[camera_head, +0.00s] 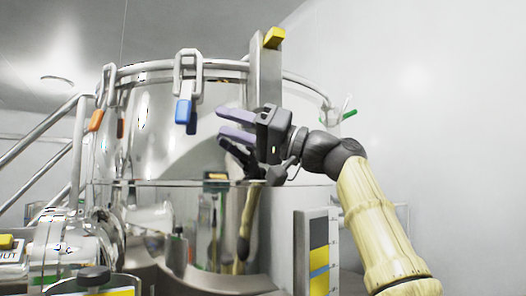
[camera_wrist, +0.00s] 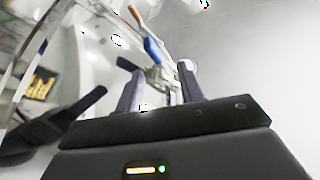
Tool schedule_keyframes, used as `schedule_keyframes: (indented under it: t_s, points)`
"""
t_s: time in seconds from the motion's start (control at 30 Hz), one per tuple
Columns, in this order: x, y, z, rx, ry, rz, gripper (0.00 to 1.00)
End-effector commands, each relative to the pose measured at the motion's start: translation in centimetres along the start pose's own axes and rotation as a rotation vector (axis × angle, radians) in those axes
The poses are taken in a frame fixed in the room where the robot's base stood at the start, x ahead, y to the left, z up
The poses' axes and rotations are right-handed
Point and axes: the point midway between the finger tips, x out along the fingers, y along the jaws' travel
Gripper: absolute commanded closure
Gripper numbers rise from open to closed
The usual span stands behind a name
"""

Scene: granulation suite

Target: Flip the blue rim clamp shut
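The blue rim clamp (camera_head: 184,110) is on the near side of the steel vessel's rim, left of centre in the head view. Its steel loop (camera_head: 188,66) is at the rim and its blue handle points downward; I cannot tell whether it is latched. My gripper (camera_head: 221,120) is right of the handle, fingers pointing left, open and empty. In the wrist view the blue handle (camera_wrist: 153,50) shows beyond the two fingertips, roughly between them. I see no contact.
Orange clamp handles (camera_head: 95,120) hang at the left. The shiny vessel wall (camera_head: 160,150) is close behind my fingers.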

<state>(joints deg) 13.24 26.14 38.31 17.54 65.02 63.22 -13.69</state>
Motion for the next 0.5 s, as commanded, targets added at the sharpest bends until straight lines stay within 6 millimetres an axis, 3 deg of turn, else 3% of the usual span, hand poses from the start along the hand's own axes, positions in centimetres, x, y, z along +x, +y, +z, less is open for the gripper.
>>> schedule_keyframes:
  t_s: [0.2,0.5]
  points:
    - [-4.4,0.3,0.2,-0.001,0.002,0.003,0.62]
    - [-6.1,0.1,0.0,0.001,-0.001,0.0,0.62]
